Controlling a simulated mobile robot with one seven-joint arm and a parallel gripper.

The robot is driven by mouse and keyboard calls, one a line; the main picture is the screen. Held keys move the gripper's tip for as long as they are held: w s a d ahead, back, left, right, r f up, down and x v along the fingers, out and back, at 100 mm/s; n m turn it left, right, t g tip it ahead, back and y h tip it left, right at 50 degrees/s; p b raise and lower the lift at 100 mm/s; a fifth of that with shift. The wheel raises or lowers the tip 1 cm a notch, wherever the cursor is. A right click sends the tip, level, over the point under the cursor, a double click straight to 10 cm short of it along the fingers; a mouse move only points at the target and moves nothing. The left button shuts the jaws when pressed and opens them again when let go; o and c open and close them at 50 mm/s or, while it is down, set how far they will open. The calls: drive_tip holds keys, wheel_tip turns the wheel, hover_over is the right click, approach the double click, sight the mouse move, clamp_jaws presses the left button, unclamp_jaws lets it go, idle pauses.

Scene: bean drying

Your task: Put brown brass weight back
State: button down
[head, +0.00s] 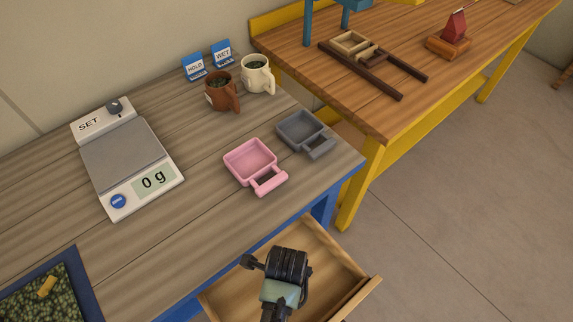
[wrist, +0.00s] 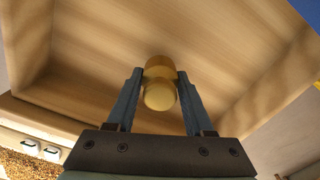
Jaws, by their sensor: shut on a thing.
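My gripper (wrist: 160,88) is shut on the brass weight (wrist: 160,96), a yellow-brown knobbed cylinder between its two fingers in the wrist view. The weight is over the inside of an open wooden drawer (wrist: 85,85). In the head view my gripper (head: 276,257) is over the open drawer (head: 352,270) below the table's front edge, and it hides the weight there. I cannot tell whether the weight touches the drawer floor.
On the table (head: 195,235) stand a scale (head: 128,160) reading 0 g, a pink scoop (head: 252,163), a grey scoop (head: 304,131), a brown mug (head: 221,92) and a cream mug (head: 257,75). A blue-rimmed tray (head: 88,282) of beans is at lower left. A wooden workbench (head: 385,110) is at right.

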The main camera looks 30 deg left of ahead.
drive_tip(key=shift+f, duration=0.9)
drive_tip(key=shift+f, duration=0.1)
drive_tip(key=shift+c, duration=1.4)
unclamp_jaws()
wheel_tip(320, 180, up, 12)
drive_tip(key=shift+r+p, duration=0.1)
drive_tip(key=shift+p, duration=0.45)
